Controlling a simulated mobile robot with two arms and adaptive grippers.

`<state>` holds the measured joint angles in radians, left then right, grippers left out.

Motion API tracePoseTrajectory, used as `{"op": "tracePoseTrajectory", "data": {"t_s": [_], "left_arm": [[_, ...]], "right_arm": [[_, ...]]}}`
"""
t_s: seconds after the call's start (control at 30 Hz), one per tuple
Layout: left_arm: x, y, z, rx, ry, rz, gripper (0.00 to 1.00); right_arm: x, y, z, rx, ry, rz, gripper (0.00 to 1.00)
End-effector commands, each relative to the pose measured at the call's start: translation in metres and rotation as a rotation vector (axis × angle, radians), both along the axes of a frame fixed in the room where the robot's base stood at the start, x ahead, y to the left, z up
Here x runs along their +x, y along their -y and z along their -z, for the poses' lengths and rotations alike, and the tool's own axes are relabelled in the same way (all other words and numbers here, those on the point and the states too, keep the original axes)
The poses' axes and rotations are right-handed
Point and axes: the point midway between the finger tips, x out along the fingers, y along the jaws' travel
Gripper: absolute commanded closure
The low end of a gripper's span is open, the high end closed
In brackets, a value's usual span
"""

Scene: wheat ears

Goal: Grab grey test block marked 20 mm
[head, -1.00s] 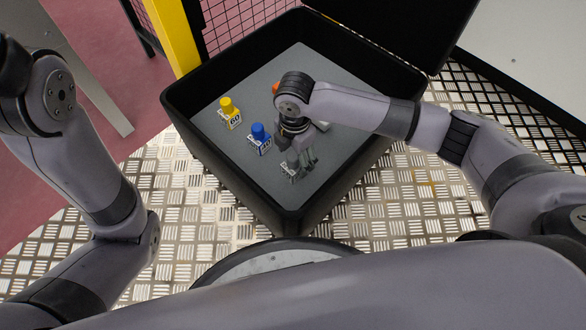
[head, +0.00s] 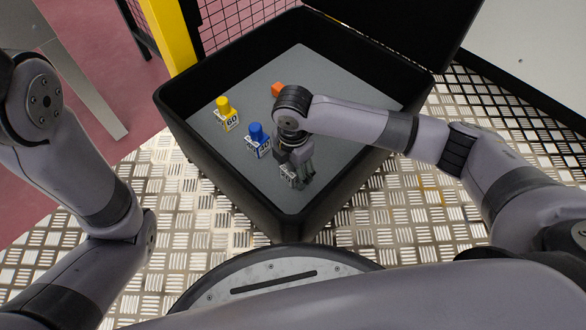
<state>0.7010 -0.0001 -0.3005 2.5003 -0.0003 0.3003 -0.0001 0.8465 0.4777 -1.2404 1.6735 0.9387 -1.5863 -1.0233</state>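A small grey block with a white label (head: 287,175) stands in the near part of the black case, on its grey floor. Its mark is too small to read, and the gripper hides much of it. My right gripper (head: 301,178) points down into the case, its fingers right at the grey block. I cannot tell whether the fingers are closed on it or just beside it. My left gripper is out of view; only my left arm shows at the left.
A blue block marked 40 (head: 259,144) and a yellow block marked 60 (head: 227,115) stand left of my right gripper. An orange block (head: 278,89) lies farther back. The case (head: 220,187) has high walls and an open lid. Its floor is clear at the right.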

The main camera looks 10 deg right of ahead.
Motion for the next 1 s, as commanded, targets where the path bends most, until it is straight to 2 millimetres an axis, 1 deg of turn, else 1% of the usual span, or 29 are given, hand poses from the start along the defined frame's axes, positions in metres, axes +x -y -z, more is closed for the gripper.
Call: {"op": "tracePoseTrajectory", "data": {"t_s": [0.03, 0.07, 0.7, 1.0], "left_arm": [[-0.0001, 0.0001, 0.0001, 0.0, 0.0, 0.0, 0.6], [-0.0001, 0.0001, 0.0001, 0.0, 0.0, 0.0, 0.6], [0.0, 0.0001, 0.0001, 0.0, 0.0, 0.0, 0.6], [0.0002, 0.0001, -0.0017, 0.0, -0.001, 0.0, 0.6]], "right_arm": [[0.0, 0.0001, 0.0001, 0.0, 0.0, 0.0, 0.46], [0.0, 0.0001, 0.0001, 0.0, 0.0, 0.0, 0.48], [-0.0001, 0.0002, 0.0002, 0.0, 0.0, 0.0, 0.9], [0.0001, -0.0001, -0.0022, 0.0, 0.0, 0.0, 0.91]]}}
